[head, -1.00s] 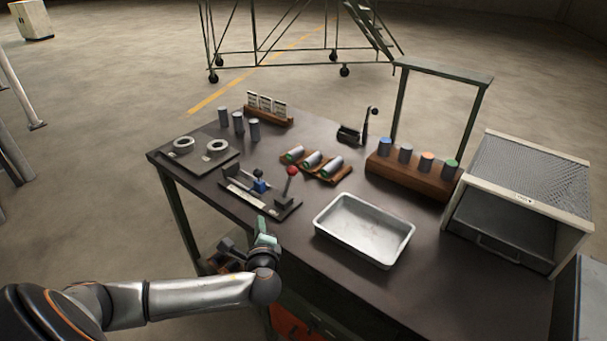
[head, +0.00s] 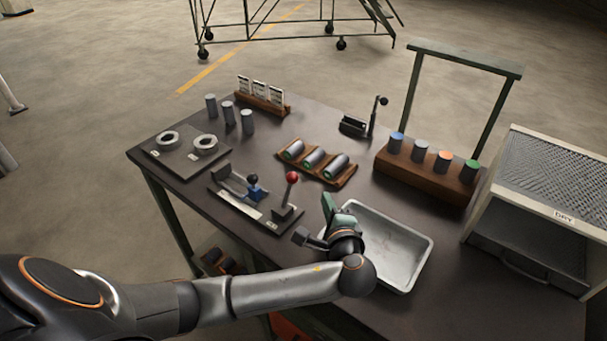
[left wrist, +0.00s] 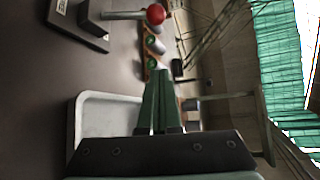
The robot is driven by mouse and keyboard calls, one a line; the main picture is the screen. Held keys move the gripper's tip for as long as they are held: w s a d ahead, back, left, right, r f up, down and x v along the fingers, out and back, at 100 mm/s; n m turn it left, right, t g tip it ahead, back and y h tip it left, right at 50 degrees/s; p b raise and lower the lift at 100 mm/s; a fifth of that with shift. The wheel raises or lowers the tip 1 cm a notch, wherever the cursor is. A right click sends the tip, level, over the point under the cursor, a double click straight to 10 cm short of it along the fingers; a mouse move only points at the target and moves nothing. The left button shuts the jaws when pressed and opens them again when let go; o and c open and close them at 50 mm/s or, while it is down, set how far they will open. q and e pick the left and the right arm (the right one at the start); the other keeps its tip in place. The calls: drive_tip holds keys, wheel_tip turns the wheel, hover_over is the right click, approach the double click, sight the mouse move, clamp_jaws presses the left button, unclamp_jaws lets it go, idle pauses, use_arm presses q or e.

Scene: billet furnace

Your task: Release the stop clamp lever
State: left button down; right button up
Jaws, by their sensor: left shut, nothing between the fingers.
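The fixture (head: 255,209) on the table's near left part carries a short blue-knobbed lever (head: 253,187) in its middle and a taller red-knobbed lever (head: 291,190) at its right end. Both stand roughly upright; I cannot tell by sight which one is the stop clamp lever. My left gripper (head: 327,203) is shut and empty, right of the red knob and apart from it, over the left edge of the metal tray. In the left wrist view, the shut fingers (left wrist: 160,80) point toward the table's far side, and the red knob (left wrist: 156,14) shows near the top.
The metal tray (head: 424,245) lies below and right of my left gripper. A wooden rack (head: 345,178) with several cylinders lies behind the fixture. A wooden block (head: 425,178) with coloured-top cylinders and a mesh-topped box (head: 555,180) stand at the right.

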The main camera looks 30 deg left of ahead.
sight(288, 191)
use_arm(q)
drive_tip(key=shift+d, duration=0.1)
idle(0.3)
drive_tip(key=x, duration=1)
drive_tip(key=s+a+p, duration=0.1)
drive_tip(key=s+a+r+p, duration=0.1)
drive_tip(key=s, duration=0.1)
drive_tip(key=shift+a+r, duration=0.1)
drive_tip(key=shift+r, duration=0.1)
